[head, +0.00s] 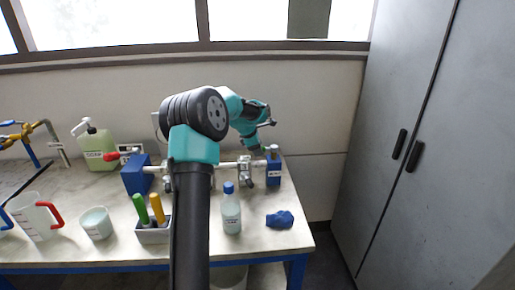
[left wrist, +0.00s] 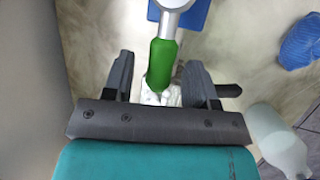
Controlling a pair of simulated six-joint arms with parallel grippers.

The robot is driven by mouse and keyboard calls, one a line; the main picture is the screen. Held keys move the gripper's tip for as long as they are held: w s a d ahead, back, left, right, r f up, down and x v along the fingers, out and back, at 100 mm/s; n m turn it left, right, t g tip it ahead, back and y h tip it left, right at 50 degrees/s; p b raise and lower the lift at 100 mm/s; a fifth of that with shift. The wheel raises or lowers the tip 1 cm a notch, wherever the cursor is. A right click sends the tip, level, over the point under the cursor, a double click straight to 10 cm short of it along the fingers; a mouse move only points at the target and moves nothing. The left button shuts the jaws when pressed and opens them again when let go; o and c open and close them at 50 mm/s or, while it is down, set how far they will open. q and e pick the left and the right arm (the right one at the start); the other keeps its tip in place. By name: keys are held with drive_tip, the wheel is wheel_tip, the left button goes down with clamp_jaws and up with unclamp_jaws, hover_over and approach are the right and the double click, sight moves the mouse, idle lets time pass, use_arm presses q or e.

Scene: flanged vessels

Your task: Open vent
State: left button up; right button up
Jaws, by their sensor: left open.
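A green valve handle (left wrist: 161,62) lies between the two dark fingers of my left gripper (left wrist: 158,70) in the left wrist view. The fingers are apart, one on each side of it, and I cannot tell whether either touches it. The handle joins a pale pipe or fitting at the top of that view. In the head view my left gripper (head: 258,149) is over the right end of the white pipe (head: 228,165), near a metal valve (head: 246,172) and the right blue block (head: 273,169). The green handle is not clear there. My right gripper is not in view.
A blue-capped bottle (head: 231,210) and a crumpled blue cloth (head: 280,219) stand in front of the pipe. A box with green and yellow handles (head: 152,226), a white cup (head: 96,223), a jug (head: 36,218) and a soap bottle (head: 97,148) are left. Grey cabinets (head: 405,150) stand right.

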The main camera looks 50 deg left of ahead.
use_arm(q)
drive_tip(key=shift+c, duration=0.4)
clamp_jaws()
